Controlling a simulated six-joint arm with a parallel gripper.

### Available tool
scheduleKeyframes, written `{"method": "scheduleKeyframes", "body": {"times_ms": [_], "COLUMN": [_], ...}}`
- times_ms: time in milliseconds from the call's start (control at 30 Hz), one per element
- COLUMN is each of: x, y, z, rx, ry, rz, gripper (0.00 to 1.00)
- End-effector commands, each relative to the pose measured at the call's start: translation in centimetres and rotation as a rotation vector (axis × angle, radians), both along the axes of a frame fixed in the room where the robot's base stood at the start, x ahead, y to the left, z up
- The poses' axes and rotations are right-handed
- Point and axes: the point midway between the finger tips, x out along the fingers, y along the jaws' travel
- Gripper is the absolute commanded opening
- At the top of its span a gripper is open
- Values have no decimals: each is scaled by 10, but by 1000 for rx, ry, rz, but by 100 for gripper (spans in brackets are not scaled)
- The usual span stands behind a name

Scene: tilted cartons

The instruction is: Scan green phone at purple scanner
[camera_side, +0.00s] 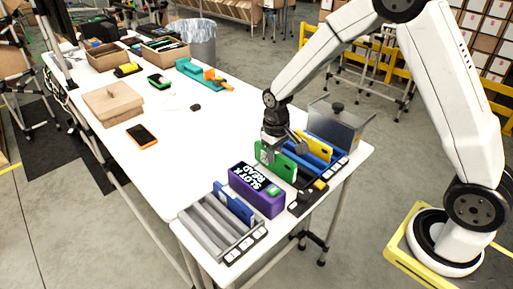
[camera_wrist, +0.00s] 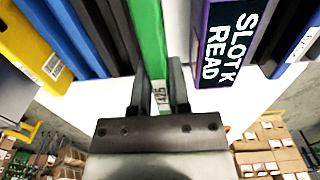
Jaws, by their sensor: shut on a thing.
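The green phone (camera_side: 276,159) stands on edge at the black slotted rack, beside the purple scanner. In the wrist view the green phone (camera_wrist: 148,45) runs up between the two fingers of my gripper (camera_wrist: 160,85), which is shut on it. In the side view my gripper (camera_side: 269,152) is at the phone's upper left end. The purple scanner (camera_side: 254,198) is a box with white "SLOT K READ" lettering on top and a small green display. It also shows in the wrist view (camera_wrist: 215,70), to the right of the phone and apart from it. The phone's lower edge is hidden in the side view.
A yellow phone (camera_side: 315,146) stands in the blue rack (camera_side: 330,160) behind. A blue phone (camera_side: 233,206) stands in the grey rack (camera_side: 212,225) in front. A metal bin (camera_side: 338,122) is at the table's far right. An orange-edged phone (camera_side: 142,135) and cardboard box (camera_side: 112,103) lie left.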

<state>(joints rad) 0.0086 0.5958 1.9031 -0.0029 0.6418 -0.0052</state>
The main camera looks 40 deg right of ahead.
Motion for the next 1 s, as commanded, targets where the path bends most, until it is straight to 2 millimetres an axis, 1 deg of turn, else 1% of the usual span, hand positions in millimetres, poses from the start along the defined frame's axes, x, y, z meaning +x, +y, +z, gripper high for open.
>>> {"method": "scheduleKeyframes", "body": {"times_ms": [200,500,700,1000], "x": [0,0,0,0], "y": [0,0,0,0], "z": [-16,-33,-39,-40], "rx": [0,1,2,2], "ry": [1,-1,-1,-1], "rz": [0,1,1,1], "gripper": [0,0,0,0]}}
